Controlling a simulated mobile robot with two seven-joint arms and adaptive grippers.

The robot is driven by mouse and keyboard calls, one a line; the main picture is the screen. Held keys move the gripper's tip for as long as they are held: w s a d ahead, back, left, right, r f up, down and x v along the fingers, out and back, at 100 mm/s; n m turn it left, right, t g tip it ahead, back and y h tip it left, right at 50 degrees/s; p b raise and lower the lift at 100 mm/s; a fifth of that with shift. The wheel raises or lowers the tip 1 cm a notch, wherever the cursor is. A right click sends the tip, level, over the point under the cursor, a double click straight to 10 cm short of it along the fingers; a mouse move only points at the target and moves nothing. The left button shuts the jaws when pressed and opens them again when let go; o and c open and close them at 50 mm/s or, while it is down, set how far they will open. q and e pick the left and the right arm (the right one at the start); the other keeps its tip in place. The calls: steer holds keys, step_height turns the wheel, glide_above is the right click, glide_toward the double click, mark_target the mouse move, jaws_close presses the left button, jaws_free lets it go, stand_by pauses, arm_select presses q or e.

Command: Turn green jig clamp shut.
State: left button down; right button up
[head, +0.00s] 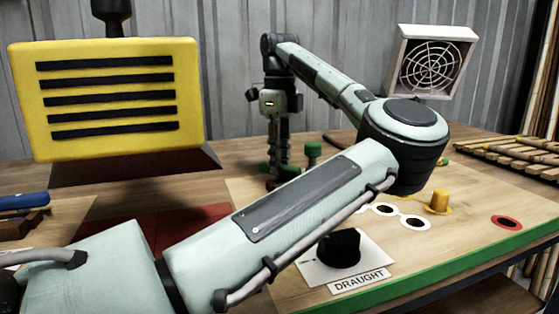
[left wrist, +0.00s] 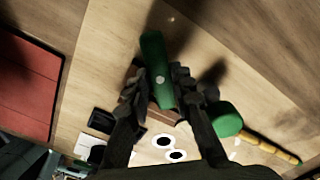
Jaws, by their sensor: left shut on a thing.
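My left gripper (head: 281,158) points down at the far part of the work board, with my arm reaching across the view. In the left wrist view, its two fingers (left wrist: 170,85) are shut on a long green handle (left wrist: 153,55), which I take to be the green jig clamp. The handle sticks out past the fingertips. In the head view, only small green bits show below the gripper, and the rest is hidden. A round green knob (head: 314,149) stands just right of the gripper; a green round top (left wrist: 227,120) also shows beside the fingers in the wrist view. My right gripper is out of view.
A black dial (head: 339,248) labelled DRAUGHT sits near the front of the board. A yellow peg (head: 438,201) and white-ringed holes lie right of my forearm. A yellow slotted panel (head: 108,97) stands at left, a white-framed fan (head: 430,65) at back right.

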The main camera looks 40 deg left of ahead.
arm_select(q)
steer(key=shift+m, duration=0.9)
steer(key=m, duration=0.4)
steer(key=shift+b, duration=0.35)
steer(key=shift+m, duration=1.3)
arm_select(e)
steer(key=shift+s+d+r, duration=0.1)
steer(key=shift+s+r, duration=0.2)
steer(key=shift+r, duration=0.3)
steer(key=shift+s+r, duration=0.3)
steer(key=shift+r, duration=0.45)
arm_select(q)
steer(key=c, duration=1.3)
jaws_free()
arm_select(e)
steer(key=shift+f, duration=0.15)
arm_select(q)
steer(key=shift+r, duration=0.1)
step_height(320, 180, up, 12)
steer(key=shift+f, duration=0.1)
